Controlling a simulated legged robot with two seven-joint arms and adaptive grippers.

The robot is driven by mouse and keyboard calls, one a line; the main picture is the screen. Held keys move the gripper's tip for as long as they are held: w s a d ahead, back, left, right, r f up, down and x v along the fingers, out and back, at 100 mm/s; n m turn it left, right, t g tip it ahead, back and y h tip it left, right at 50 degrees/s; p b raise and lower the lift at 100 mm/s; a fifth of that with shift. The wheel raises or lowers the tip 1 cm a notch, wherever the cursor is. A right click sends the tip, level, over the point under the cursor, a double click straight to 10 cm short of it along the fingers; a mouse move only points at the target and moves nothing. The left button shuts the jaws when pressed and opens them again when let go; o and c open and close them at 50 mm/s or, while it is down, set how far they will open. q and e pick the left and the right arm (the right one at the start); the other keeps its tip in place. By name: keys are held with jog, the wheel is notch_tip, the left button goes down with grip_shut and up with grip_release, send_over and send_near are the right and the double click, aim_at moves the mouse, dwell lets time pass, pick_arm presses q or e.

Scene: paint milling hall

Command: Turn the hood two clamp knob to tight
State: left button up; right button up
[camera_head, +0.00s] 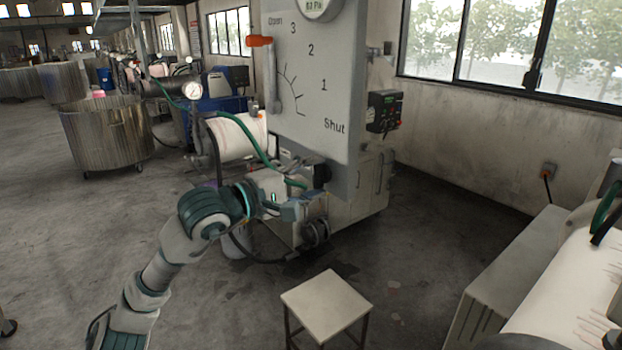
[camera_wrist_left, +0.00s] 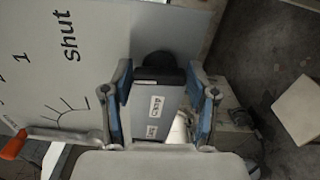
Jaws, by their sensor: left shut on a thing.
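The clamp knob (camera_head: 321,174) is a black piece on the front of the grey hood unit, below the dial panel. The knob's exact turn angle cannot be told. My right gripper is not in view.
A large panel (camera_head: 305,90) marked 1, 2, 3 and Shut carries a lever with an orange end (camera_head: 260,41). A green hose (camera_head: 255,143) runs close to my left arm. A small stool (camera_head: 326,303) stands in front. The floor at left is open.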

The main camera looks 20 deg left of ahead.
pick_arm(q)
jog(key=shift+w+f+m, duration=0.15)
jog(key=shift+f+m, duration=0.15)
jog(key=shift+m, duration=0.2)
jog(key=o, duration=1.2)
jog(key=shift+c, duration=0.2)
jog(key=shift+w, duration=0.35)
jog(key=shift+s+a+r, duration=0.15)
jog(key=shift+s+a, duration=0.05)
jog(key=shift+s, duration=0.3)
jog(key=v, duration=1.1)
jog(key=shift+a+f, duration=0.2)
jog(key=shift+a, duration=0.05)
jog(key=shift+w+d, duration=0.15)
